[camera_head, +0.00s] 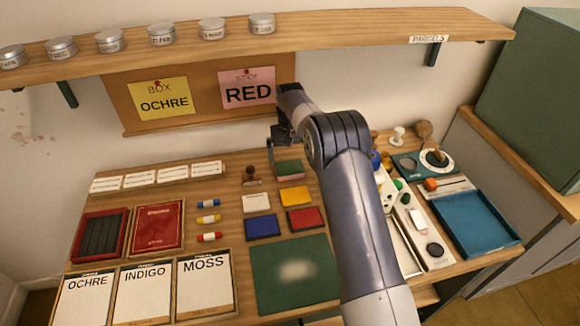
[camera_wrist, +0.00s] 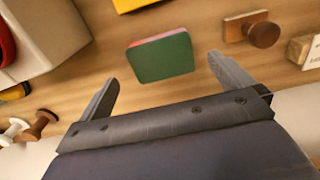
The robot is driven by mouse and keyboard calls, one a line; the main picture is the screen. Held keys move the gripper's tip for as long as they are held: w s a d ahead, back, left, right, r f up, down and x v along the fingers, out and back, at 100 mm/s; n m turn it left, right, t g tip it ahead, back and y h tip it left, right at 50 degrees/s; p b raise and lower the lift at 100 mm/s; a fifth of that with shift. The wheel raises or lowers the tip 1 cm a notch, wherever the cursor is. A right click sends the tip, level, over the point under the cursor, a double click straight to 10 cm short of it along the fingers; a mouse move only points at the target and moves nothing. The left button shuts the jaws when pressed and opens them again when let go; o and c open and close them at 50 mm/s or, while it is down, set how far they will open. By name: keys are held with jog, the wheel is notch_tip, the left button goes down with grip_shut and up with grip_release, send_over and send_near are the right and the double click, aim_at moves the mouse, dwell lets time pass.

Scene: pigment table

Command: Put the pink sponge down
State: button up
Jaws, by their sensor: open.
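A block with a green top and a pink edge, seemingly the pink sponge (camera_head: 288,168), lies on the wooden table (camera_head: 228,181) near its back edge. In the wrist view it shows ahead of the fingertips (camera_wrist: 160,57), green face toward the camera with pink along its far and right sides. My gripper (camera_head: 277,150) is open and empty above the back of the table, close to the sponge. In the wrist view its two fingers (camera_wrist: 162,72) stand apart, one either side of the sponge's near end, not visibly touching it.
A wooden-knobbed stamp (camera_head: 251,174) lies left of the sponge; yellow (camera_head: 294,197), red (camera_head: 305,219), blue (camera_head: 262,225) and white (camera_head: 256,202) blocks lie in front. A green mat (camera_head: 294,292) is nearer. A blue tray (camera_head: 476,223) stands right. A shelf (camera_head: 330,31) overhangs the back.

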aim_at(290, 169)
notch_tip(290, 169, up, 6)
jog(key=shift+f, duration=0.15)
dwell(0.3)
notch_tip(290, 169, down, 12)
jog(key=shift+p, duration=1)
jog(key=shift+w+r+b, duration=0.1)
jog(key=shift+r+b, duration=0.25)
jog(key=shift+r, duration=1)
